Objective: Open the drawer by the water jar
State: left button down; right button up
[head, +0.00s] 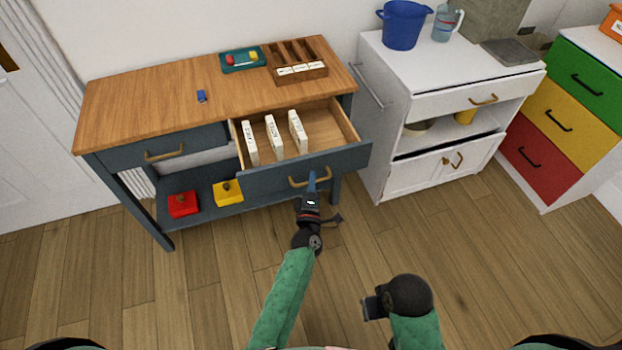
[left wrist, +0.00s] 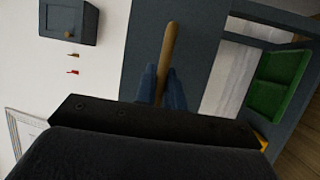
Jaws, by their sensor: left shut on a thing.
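The water jar (head: 446,22) is clear with a bluish tint and stands on the white cabinet at the right. The wood-topped console's right drawer (head: 345,157) is pulled out, with several white labelled blocks (head: 274,134) inside. My left gripper (head: 311,182) is shut on this drawer's brass handle (head: 296,184); in the left wrist view the handle (left wrist: 170,45) lies between the blue fingers. The console's left drawer (head: 140,160) is closed. The white cabinet's drawer (head: 440,103), below the jar, looks closed. My right gripper (head: 372,303) is low at the front, apart from the furniture; its fingers are unclear.
A blue bucket (head: 402,24) stands beside the jar. A wooden tray (head: 310,72), a teal tray (head: 240,68) and a blue block (head: 201,96) are on the console top. Red (head: 183,204) and yellow (head: 228,193) boxes sit on its lower shelf. The front floor is clear.

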pick_arm(q)
jog(key=c, duration=1.5)
grip_release()
jog(key=v, duration=0.7)
jog(key=shift+s, duration=0.4)
jog(key=shift+f, duration=0.1)
